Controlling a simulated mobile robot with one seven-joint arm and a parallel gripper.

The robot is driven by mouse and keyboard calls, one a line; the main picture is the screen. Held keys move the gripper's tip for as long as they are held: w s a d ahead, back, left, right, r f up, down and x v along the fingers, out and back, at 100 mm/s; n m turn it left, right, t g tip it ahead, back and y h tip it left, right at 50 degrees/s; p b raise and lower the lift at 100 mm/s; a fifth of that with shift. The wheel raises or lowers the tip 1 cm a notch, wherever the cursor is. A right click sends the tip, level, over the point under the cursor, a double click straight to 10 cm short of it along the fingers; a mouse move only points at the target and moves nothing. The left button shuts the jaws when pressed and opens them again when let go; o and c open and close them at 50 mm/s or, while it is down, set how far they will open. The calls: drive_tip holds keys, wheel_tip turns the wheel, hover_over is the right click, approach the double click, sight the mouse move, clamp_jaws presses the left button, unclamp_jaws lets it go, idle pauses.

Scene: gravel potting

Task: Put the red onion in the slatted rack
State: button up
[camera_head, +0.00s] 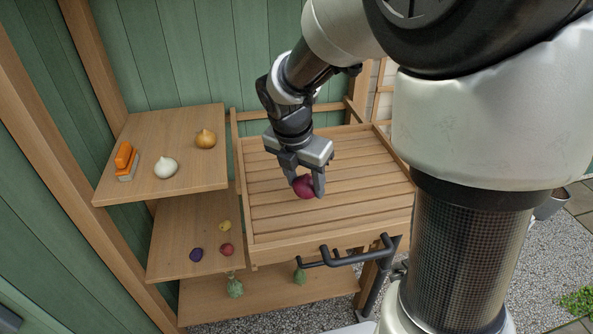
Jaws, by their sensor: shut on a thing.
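My gripper (306,184) is shut on the red onion (303,187), a small dark-red ball between its two fingertips. The gripper points down over the slatted rack (270,224), a wooden slatted surface with a raised rim. The onion is over the middle of the slats. I cannot tell whether it touches them or hangs just above. The fingers hide part of the onion.
A wooden shelf unit (110,188) stands left of the rack. Its top holds a yellow onion (205,139), a white onion (165,167) and an orange-and-grey block (125,160). Lower shelves hold several small vegetables. A dark handle (345,258) fronts the rack. The slats around the gripper are bare.

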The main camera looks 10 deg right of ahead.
sight(305, 193)
drive_tip(key=shift+f, duration=1.8)
drive_tip(key=shift+f, duration=0.1)
drive_tip(key=o, duration=1.1)
drive_tip(key=shift+f+b, duration=0.1)
drive_tip(key=shift+b, duration=0.2)
drive_tip(key=p+v, duration=0.2)
drive_tip(key=v, duration=0.9)
drive_tip(key=s+d+r+m+t+y, duration=0.1)
drive_tip(key=s+r+m, duration=0.2)
drive_tip(key=s+m, duration=0.4)
drive_tip(key=s+d+r+m+t+y, duration=0.1)
drive_tip(key=s+m, duration=0.7)
drive_tip(key=m, duration=1.2)
drive_tip(key=shift+s+d+r+t, duration=0.25)
drive_tip(key=shift+r+t, duration=0.45)
drive_tip(key=shift+r, duration=0.7)
